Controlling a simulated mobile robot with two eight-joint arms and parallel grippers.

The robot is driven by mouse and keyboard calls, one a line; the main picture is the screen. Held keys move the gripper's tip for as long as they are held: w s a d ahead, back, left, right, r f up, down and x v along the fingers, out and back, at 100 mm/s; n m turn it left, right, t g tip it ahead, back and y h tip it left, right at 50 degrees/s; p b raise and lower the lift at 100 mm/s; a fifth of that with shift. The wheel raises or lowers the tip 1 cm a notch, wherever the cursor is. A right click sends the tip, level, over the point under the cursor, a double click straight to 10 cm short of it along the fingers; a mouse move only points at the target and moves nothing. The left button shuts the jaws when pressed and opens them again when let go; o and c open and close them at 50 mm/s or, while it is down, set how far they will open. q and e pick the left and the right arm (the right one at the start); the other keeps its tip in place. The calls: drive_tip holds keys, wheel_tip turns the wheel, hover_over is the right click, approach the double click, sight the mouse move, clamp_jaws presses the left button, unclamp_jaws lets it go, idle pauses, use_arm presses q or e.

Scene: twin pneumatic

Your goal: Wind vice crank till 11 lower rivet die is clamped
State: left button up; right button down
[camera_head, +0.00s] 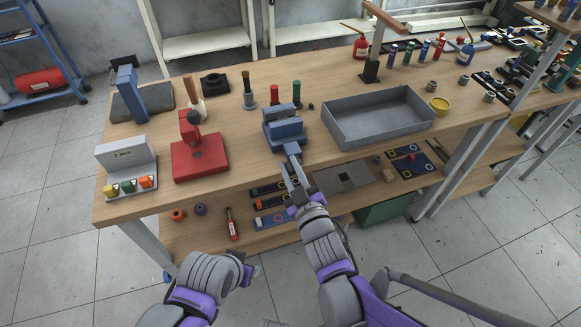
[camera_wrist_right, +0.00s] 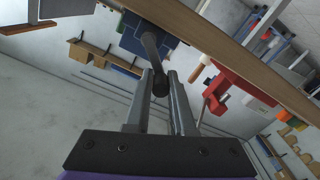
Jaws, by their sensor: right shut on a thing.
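The blue vice (camera_head: 284,133) stands at the front edge of the wooden workbench; its blue body also shows at the top of the right wrist view (camera_wrist_right: 139,38). Its dark crank (camera_wrist_right: 151,48) comes from the vice toward my right gripper (camera_wrist_right: 160,88). The right fingers are shut around the crank's black end. In the head view my right gripper (camera_head: 291,166) is just in front of the vice, partly hiding the crank. I cannot make out the lower rivet die between the jaws. My left gripper (camera_head: 252,271) is low in front of the bench, mostly hidden by its wrist.
A red press (camera_head: 200,160) stands left of the vice, and a grey metal tray (camera_head: 378,128) stands close on its right. Handled tools (camera_head: 274,96) stand behind it. A lower shelf (camera_head: 190,235) with trays and loose parts lies under the bench top.

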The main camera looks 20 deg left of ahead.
drive_tip(key=shift+w+d+r+m+b, duration=0.25)
drive_tip(key=shift+d+m+b, duration=0.15)
drive_tip(key=shift+m+b, duration=0.95)
drive_tip(key=shift+w+d+r+m+b, duration=0.15)
drive_tip(key=shift+w+d+m+b, duration=0.2)
drive_tip(key=shift+m+b, duration=1.05)
drive_tip(key=shift+w+d+r+m+b, duration=0.2)
drive_tip(key=shift+d+m+b, duration=0.25)
drive_tip(key=shift+m+b, duration=0.9)
drive_tip(key=c, duration=0.8)
unclamp_jaws()
drive_tip(key=shift+s+d, duration=0.1)
drive_tip(key=p+v, duration=0.1)
drive_tip(key=v, duration=0.9)
drive_tip(key=shift+s+d, duration=0.2)
drive_tip(key=shift+s, duration=0.05)
